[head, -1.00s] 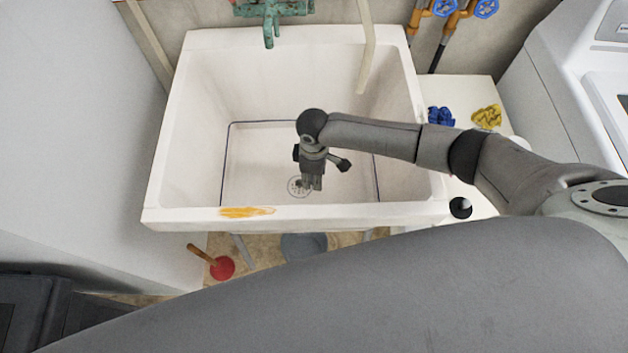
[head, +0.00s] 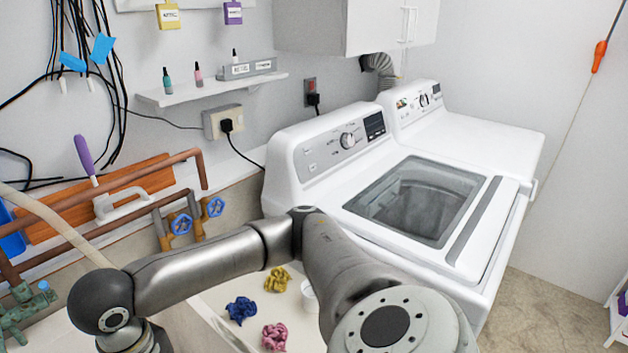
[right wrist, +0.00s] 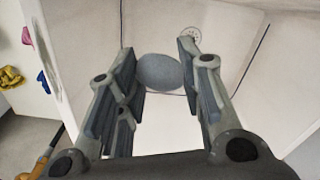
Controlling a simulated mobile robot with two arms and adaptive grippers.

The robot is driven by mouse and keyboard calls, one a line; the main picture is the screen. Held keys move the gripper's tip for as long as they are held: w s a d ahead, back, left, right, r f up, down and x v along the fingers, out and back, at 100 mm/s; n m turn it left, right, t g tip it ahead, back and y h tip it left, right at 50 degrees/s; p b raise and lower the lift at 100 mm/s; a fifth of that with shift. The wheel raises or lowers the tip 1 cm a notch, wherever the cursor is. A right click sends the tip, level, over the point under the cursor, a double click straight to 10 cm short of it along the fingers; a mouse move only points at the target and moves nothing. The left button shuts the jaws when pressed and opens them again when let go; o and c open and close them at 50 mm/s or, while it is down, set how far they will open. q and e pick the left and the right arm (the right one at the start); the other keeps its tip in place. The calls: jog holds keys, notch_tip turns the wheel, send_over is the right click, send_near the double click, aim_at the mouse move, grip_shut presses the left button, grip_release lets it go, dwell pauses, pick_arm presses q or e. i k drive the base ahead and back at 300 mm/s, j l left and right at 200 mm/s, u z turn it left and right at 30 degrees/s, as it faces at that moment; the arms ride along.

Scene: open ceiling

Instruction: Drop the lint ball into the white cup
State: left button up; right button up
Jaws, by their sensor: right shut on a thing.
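A grey, fuzzy round lint ball (right wrist: 160,73) is held between the fingertips of my right gripper (right wrist: 161,78) in the right wrist view. The gripper is shut on it, with the pale sink interior behind. In the head view my right arm reaches left across the counter, and its gripper is cut off below the frame. A white cup (head: 309,297) stands on the counter, partly hidden by my right arm. My left gripper is in no current view.
Yellow (head: 278,279), blue (head: 241,310) and pink (head: 274,336) crumpled cloths lie near the cup. A washing machine (head: 300,165) stands to the right. Blue-handled valves (head: 181,224) and pipes stand behind my arm. The sink drain (right wrist: 190,36) shows beyond the ball.

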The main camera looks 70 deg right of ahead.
aim_at(313, 305)
jog(key=z, duration=2.05)
